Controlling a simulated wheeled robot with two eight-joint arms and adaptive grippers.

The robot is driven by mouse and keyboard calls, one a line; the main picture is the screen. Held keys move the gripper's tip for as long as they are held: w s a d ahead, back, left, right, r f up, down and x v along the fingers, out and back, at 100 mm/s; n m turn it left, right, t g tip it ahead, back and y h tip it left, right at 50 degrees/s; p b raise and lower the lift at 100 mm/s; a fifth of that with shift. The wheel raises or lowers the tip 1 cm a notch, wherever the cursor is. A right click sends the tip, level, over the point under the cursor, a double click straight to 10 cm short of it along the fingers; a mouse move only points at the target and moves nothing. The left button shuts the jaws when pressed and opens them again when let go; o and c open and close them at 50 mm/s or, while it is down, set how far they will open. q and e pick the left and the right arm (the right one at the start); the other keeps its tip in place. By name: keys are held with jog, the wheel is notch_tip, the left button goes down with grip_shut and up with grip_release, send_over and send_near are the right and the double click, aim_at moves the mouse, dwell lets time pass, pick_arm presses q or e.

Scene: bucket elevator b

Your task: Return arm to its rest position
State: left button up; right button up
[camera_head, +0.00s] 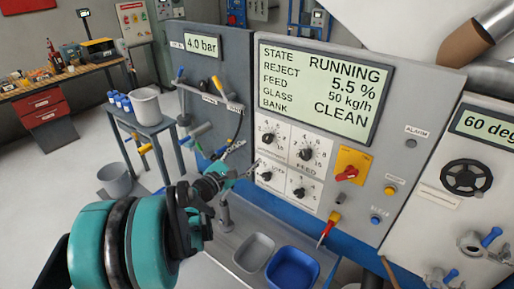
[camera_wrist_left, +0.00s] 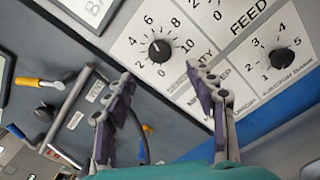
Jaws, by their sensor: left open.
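My left arm comes in from the lower left in the head view, with teal and black links. Its left gripper (camera_head: 242,161) is open and empty, in front of the left edge of the grey control panel (camera_head: 395,130). In the left wrist view the two fingers of the left gripper (camera_wrist_left: 160,72) are spread apart with nothing between them. The upper-left knob (camera_head: 267,139) shows just above and right of the fingers; it also shows in the wrist view (camera_wrist_left: 159,50). My right gripper is in neither view.
A screen (camera_head: 318,90) reads RUNNING and CLEAN. A red switch (camera_head: 347,173) on yellow and a handwheel (camera_head: 466,178) lie to the right. A grey tray (camera_head: 254,252) and a blue tray (camera_head: 292,269) sit below. A side table (camera_head: 150,127) and open floor lie left.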

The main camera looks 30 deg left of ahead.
pick_arm(q)
jog(key=shift+s, duration=1)
jog(key=s+d+f+m+g+h+b, duration=0.25)
jog(key=d+f+m, duration=0.3)
jog(key=d, duration=0.35)
jog(key=s+d+f+m+g+h+b, duration=0.1)
jog(key=d+f+m+g+b, duration=0.3)
jog(key=d+m, duration=0.4)
jog(key=s+d+f+m+g+y+b, duration=0.2)
jog(key=s+f+m, duration=0.3)
jog(key=s+m, duration=0.1)
jog(key=s+d+f+m+g+y+b, duration=0.1)
jog(key=s+d+f+m+g+y, duration=0.1)
jog(key=s+f+m, duration=0.4)
jog(key=shift+s+d+m+y+b, duration=0.4)
jog(key=shift+s+d+m, duration=0.4)
jog(key=shift+m, duration=0.35)
dwell(3.0)
